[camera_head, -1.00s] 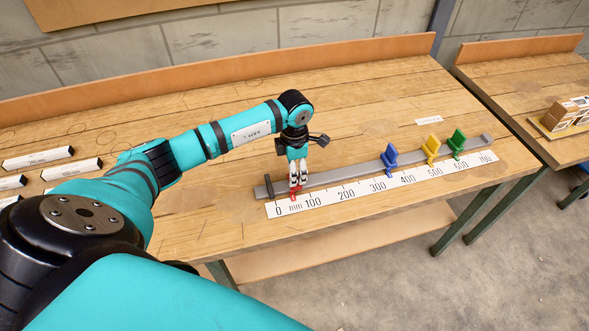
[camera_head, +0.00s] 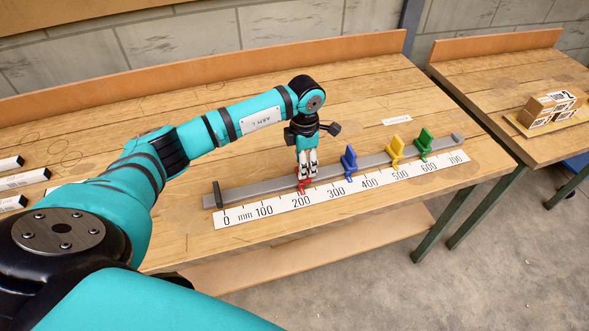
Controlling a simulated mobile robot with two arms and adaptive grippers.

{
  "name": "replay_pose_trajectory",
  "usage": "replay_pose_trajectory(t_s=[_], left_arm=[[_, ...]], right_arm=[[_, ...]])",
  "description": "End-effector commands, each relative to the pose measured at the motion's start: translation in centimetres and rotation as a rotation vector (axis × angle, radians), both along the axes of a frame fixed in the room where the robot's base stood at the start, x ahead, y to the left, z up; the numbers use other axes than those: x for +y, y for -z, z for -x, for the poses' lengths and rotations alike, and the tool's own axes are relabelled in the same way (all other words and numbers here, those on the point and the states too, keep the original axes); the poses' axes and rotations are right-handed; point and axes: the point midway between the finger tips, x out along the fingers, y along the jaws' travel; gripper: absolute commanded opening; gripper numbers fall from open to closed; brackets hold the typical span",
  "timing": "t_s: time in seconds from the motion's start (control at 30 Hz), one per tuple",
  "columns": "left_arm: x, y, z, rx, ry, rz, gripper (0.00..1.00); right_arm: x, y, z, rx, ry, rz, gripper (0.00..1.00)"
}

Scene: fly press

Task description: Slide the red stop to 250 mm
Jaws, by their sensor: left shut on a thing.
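My left gripper (camera_head: 307,171) points down over the grey rail (camera_head: 250,190) and is shut on the red stop (camera_head: 302,186). The red stop is mostly hidden by the fingers; its lower part and pointer show at the edge of the white scale (camera_head: 283,209). The pointer is near the 200 mark, perhaps slightly past it; the exact reading is too small to tell. The scale runs from 0 at the left to 700 at the right. My right gripper is not in view.
A blue stop (camera_head: 349,162) sits on the rail between 300 and 400, right of the red one. Yellow (camera_head: 396,150) and green (camera_head: 423,142) stops stand farther right. A dark end block (camera_head: 217,195) closes the rail's left end. The wooden bench (camera_head: 180,230) around it is mostly clear.

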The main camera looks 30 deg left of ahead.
Motion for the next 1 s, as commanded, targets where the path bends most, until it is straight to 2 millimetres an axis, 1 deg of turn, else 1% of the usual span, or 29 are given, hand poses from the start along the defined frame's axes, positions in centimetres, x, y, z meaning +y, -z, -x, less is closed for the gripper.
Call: replay_pose_trajectory(t_s=[0.03, 0.1, 0.17, 0.3, 0.47, 0.7, 0.73, 0.9, 1.0], left_arm=[[-0.4, 0.3, -0.7, -0.005, 0.000, -0.001, 0.00], [-0.9, 0.3, -1.3, -0.003, 0.000, -0.002, 0.00], [-1.4, 0.2, -1.7, -0.002, 0.000, -0.002, 0.00], [-2.0, 0.1, -2.5, -0.003, -0.001, -0.002, 0.00], [-2.1, 0.0, -2.7, -0.001, -0.002, -0.002, 0.00], [-2.1, 0.0, -2.7, -0.002, -0.002, -0.001, 0.00], [-2.1, -0.1, -2.7, -0.002, -0.002, -0.001, 0.48], [-2.2, 0.0, -2.6, -0.001, -0.001, -0.001, 0.69], [-2.2, 0.0, -2.6, 0.000, -0.001, -0.001, 0.69]], right_arm=[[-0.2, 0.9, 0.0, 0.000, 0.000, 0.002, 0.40], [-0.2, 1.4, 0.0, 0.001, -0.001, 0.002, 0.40], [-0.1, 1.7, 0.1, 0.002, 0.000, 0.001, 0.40], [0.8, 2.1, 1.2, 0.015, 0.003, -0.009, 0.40], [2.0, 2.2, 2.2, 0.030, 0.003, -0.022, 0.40], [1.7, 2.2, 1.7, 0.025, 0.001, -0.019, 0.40], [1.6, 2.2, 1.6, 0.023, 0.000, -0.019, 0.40], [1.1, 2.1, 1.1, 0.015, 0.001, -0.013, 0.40], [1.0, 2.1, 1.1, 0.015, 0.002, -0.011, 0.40]])
